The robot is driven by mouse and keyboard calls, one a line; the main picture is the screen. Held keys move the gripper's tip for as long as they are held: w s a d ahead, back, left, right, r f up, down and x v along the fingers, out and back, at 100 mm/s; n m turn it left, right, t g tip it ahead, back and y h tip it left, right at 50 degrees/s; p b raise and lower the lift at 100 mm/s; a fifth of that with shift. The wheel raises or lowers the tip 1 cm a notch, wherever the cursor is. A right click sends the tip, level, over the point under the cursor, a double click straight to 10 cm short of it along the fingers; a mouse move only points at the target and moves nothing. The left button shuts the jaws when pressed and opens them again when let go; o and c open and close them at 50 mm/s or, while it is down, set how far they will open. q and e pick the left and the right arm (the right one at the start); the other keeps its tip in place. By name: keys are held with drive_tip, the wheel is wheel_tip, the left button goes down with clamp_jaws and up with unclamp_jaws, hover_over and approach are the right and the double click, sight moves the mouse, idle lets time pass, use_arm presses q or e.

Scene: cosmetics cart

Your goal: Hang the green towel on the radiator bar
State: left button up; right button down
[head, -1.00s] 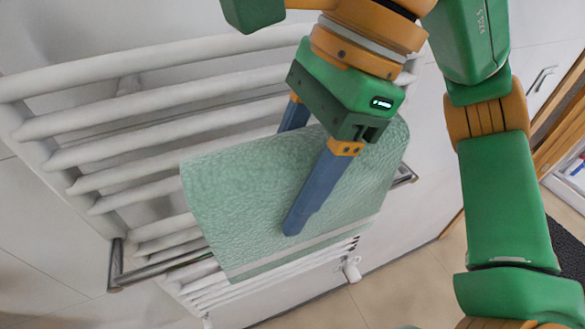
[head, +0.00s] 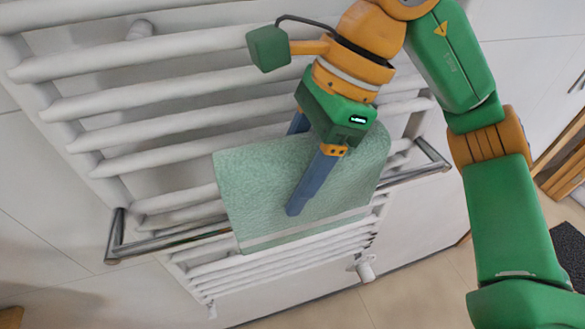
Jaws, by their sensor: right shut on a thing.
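The green towel (head: 250,190) is a folded, pale green textured cloth in front of the white radiator. My right gripper (head: 293,165) is shut on the towel, with one blue finger across its front face and the other mostly hidden behind its upper edge. The chrome radiator bar (head: 175,241) sticks out from the radiator and shows on both sides of the towel. The towel covers the bar's middle stretch; I cannot tell whether the cloth rests on the bar. My left gripper is not in view.
The white radiator (head: 150,95) with several horizontal tubes fills the left and middle. A valve (head: 364,268) sits at its lower right. A wooden frame (head: 565,155) and a dark mat (head: 568,250) are at the right. Tiled floor (head: 420,285) shows below.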

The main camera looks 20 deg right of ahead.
wheel_tip(320, 180, down, 9)
drive_tip(key=b, duration=0.7)
drive_tip(key=shift+f, duration=0.2)
drive_tip(key=shift+c, duration=0.4)
unclamp_jaws()
drive_tip(key=shift+r, duration=0.1)
